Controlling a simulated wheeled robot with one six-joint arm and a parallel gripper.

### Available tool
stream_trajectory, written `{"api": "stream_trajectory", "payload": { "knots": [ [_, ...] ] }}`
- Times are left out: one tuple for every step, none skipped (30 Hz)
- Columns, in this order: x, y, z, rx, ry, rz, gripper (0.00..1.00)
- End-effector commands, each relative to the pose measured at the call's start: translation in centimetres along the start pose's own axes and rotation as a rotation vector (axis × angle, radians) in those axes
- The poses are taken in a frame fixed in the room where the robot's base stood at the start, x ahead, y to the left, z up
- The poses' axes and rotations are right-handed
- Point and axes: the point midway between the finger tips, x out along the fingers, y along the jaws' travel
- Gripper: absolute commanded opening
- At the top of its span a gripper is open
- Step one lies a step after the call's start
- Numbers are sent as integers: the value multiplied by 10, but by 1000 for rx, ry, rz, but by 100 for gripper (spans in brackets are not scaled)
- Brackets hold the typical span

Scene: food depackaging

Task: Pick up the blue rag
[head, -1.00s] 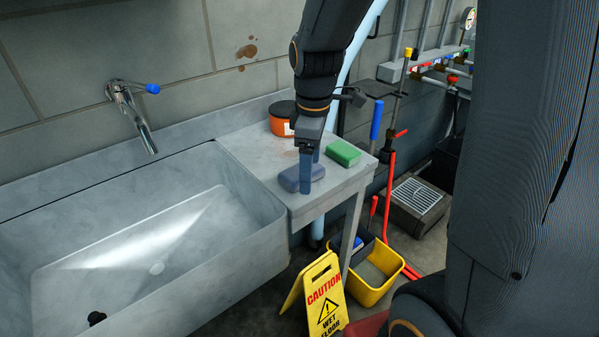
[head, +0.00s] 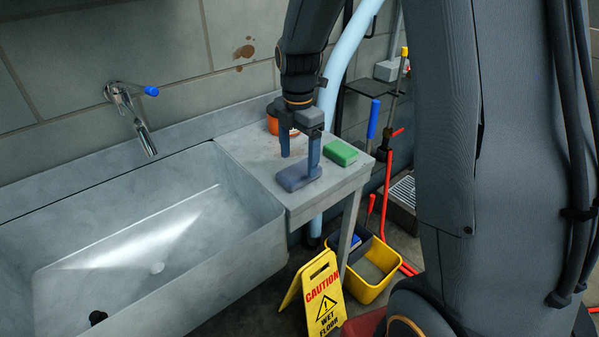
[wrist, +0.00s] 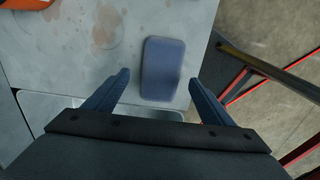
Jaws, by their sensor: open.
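The blue rag (head: 294,180) is a flat, rounded blue-grey block lying on the grey side counter (head: 246,150) near its front edge. It also shows in the wrist view (wrist: 163,68), upper middle, between the lines of my two fingers. My gripper (head: 300,165) points down over the rag with its two blue fingers apart. In the head view the right finger overlaps the rag's right end; I cannot tell whether it touches. In the wrist view my gripper (wrist: 160,77) is open, with nothing held between the fingers.
A green block (head: 341,152) lies right of the gripper. An orange tub (head: 272,125) stands behind it. The sink (head: 150,230) adjoins the counter on the left. A wet-floor sign (head: 321,298) and yellow bucket (head: 372,275) stand on the floor below.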

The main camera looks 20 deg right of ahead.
Motion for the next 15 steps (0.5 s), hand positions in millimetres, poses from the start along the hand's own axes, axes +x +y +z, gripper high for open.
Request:
{"api": "stream_trajectory", "payload": {
  "knots": [
    [6, -3, 0, 1, 2, -5, 77],
    [10, -3, 1, 1, 2, -5, 77],
    [15, -4, 2, 2, 2, -5, 77],
    [19, -4, 1, 1, 2, -4, 77],
    [23, -3, 1, 1, 1, -4, 77],
    [27, -3, 1, 1, 1, -3, 77],
    [30, -3, 1, 1, 1, -3, 77],
    [32, -3, 1, 1, 1, -2, 77],
    [34, -3, 2, 1, 1, -2, 77],
    [35, -3, 2, 1, 1, -1, 77],
    [36, -3, 2, 1, 0, -1, 77],
    [37, -3, 2, 1, 0, -1, 77],
    [37, -3, 2, 1, 0, -1, 77],
    [37, -2, 2, 1, 0, 0, 77],
    [37, -2, 2, 1, 0, 0, 77]
  ]
}}
